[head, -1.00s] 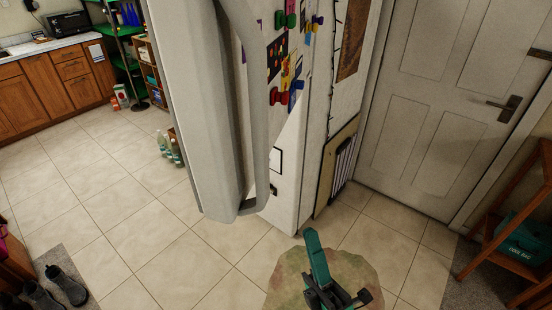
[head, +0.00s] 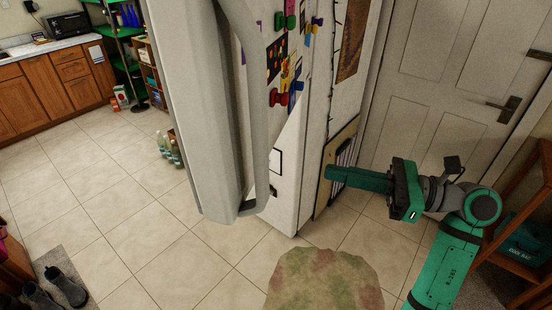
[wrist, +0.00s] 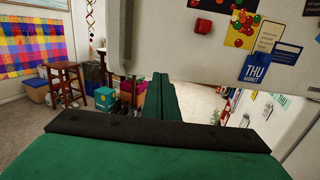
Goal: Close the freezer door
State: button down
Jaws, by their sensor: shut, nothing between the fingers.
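The white freezer door (head: 185,100) stands tall at the centre-left of the head view, with a long grey vertical handle (head: 262,120) along it. Magnets and notes cover the white face to the right of the handle. My gripper (head: 328,172) is shut and empty, pointing left near the lower right of the appliance, right of the handle. I cannot tell whether it touches anything. In the wrist view the fingers (wrist: 162,82) reach forward near the lower edge of a white panel (wrist: 190,55) with magnets. The freezer's inside is hidden.
A white room door (head: 430,100) is behind my arm. A wooden stand (head: 525,200) with a teal bag is at the right. Tiled floor (head: 120,230) is open at the left, with boots (head: 65,285) at lower left. A mottled rug (head: 325,280) lies in front.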

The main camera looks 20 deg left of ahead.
jog(key=a, duration=1.3)
jog(key=shift+a, duration=0.3)
jog(key=shift+r, duration=0.1)
